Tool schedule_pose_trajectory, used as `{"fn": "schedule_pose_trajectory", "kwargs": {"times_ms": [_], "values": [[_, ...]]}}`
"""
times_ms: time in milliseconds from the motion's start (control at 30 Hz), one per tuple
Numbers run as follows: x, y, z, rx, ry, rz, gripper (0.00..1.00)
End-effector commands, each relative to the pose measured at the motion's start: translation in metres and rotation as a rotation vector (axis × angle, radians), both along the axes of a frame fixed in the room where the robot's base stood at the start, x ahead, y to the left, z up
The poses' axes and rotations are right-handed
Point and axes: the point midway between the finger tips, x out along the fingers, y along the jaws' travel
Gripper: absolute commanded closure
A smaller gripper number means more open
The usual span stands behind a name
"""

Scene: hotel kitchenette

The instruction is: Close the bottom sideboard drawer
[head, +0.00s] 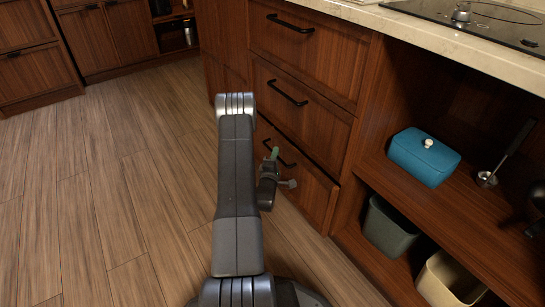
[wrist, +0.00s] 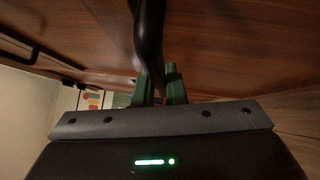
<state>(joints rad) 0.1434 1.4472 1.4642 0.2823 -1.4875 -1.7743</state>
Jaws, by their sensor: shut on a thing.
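The bottom sideboard drawer (head: 312,194) is the lowest of three wooden drawer fronts in the head view. In the wrist view the drawer's wood face (wrist: 220,45) fills the upper part. The black handle (wrist: 149,35) runs down between the green fingers of my gripper (wrist: 160,82), which are shut on it.
The middle drawer (head: 305,112) and top drawer (head: 310,50) appear closed. To the right, open shelves hold a blue lidded box (head: 424,157), a grey bin (head: 388,228) and a cream bin (head: 447,280). The wood floor (head: 110,180) on the left is clear.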

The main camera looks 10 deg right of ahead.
Motion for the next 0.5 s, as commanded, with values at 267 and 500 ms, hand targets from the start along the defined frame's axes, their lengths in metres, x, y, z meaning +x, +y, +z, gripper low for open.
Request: {"fn": "schedule_pose_trajectory", "kwargs": {"times_ms": [267, 500], "values": [[0.01, -0.029, 0.0, 0.0, -0.001, -0.001, 1.0], [0.011, -0.029, 0.001, -0.001, -0.002, -0.002, 0.79]]}}
